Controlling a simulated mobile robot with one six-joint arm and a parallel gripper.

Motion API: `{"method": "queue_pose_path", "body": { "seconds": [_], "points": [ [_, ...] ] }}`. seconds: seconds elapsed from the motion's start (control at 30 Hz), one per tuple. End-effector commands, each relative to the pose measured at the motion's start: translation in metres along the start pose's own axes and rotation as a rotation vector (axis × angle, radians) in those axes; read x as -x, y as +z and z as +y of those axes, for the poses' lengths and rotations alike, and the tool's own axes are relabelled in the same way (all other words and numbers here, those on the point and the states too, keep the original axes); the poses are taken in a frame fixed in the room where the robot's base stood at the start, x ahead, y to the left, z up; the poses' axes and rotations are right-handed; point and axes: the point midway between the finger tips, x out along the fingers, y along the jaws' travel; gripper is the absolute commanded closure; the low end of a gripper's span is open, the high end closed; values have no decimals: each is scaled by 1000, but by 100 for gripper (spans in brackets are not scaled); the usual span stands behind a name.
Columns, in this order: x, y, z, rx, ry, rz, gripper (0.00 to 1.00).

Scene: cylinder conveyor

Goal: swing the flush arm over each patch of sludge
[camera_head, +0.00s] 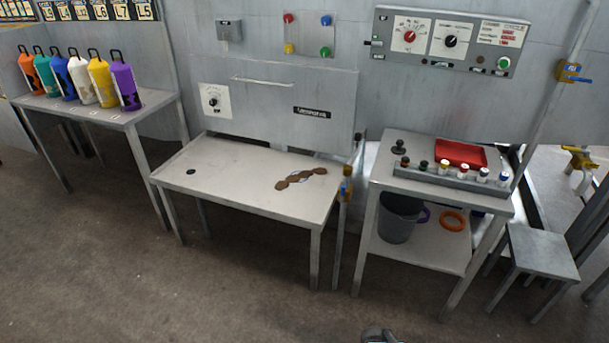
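Brown sludge patches (301,177) lie in a joined strip on the right half of the middle metal table (235,178). A small dark round spot (191,172), perhaps a drain, is at the table's left. A small dark and cyan piece, apparently part of my arm, shows at the bottom edge. My gripper is not in view.
A panel with a dial (213,100) stands behind the table. On the right, a cart (385,170) holds a red tray (460,153) and several small cylinders, with a grey bucket (400,217) below. A stool (541,252) is further right. Floor in front is clear.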

Motion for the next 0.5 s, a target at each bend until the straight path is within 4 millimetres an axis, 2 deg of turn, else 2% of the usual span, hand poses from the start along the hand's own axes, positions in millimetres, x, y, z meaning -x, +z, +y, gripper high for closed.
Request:
{"method": "queue_pose_path", "body": {
  "seconds": [0.4, 0.43, 0.5],
  "points": [
    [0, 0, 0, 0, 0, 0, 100],
    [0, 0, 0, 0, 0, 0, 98],
    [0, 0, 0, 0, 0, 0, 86]
  ]
}}
